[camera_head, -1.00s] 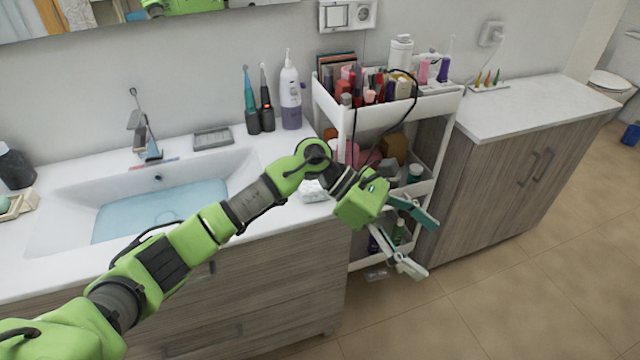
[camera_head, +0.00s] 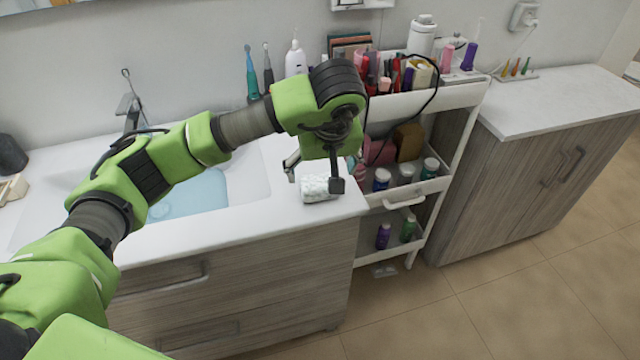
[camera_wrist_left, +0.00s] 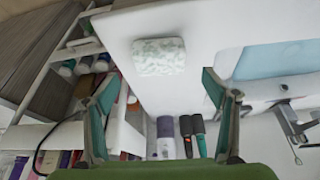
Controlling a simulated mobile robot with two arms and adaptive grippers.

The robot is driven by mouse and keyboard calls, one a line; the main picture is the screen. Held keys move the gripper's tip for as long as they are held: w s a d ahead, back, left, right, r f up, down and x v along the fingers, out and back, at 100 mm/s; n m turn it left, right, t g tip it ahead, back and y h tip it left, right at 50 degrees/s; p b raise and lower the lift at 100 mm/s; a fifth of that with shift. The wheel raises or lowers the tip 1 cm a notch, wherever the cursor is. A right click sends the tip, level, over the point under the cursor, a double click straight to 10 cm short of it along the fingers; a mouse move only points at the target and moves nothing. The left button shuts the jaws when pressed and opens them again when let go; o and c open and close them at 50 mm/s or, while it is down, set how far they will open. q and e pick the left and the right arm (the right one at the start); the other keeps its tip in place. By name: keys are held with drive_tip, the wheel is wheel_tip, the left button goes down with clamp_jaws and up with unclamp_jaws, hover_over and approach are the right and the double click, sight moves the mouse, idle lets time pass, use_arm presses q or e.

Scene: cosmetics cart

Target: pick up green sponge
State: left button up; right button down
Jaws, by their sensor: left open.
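A pale green-and-white mottled block (camera_head: 318,189), which looks like the sponge, lies on the white counter near its front right corner. It also shows in the left wrist view (camera_wrist_left: 158,57), ahead of the fingers and roughly between their lines. My left gripper (camera_head: 314,172) is over the counter corner, with one finger at each side of the block in the head view. In the left wrist view my left gripper (camera_wrist_left: 160,82) is open, with nothing between its fingers. Contact with the counter cannot be told. My right gripper is not in view.
The sink basin (camera_head: 240,180) with blue water is left of the block. A white cart (camera_head: 450,97) full of cosmetics stands close on the right. A purple-and-white bottle (camera_wrist_left: 165,135) and toothbrushes stand along the wall. Bare counter (camera_head: 250,228) lies around the block.

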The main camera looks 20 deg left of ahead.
sight(320, 181)
use_arm(q)
drive_tip(key=shift+w+a+f, duration=0.1)
drive_tip(key=shift+w+f, duration=0.1)
drive_tip(key=shift+f, duration=0.3)
drive_tip(key=shift+w+f+p, duration=0.1)
drive_tip(key=shift+f+p, duration=0.25)
drive_tip(key=shift+p, duration=0.05)
drive_tip(key=p+x, duration=0.1)
drive_tip(key=x, duration=0.3)
drive_tip(key=shift+a+f, duration=0.1)
drive_tip(key=shift+c, duration=0.7)
drive_tip(key=c, duration=1)
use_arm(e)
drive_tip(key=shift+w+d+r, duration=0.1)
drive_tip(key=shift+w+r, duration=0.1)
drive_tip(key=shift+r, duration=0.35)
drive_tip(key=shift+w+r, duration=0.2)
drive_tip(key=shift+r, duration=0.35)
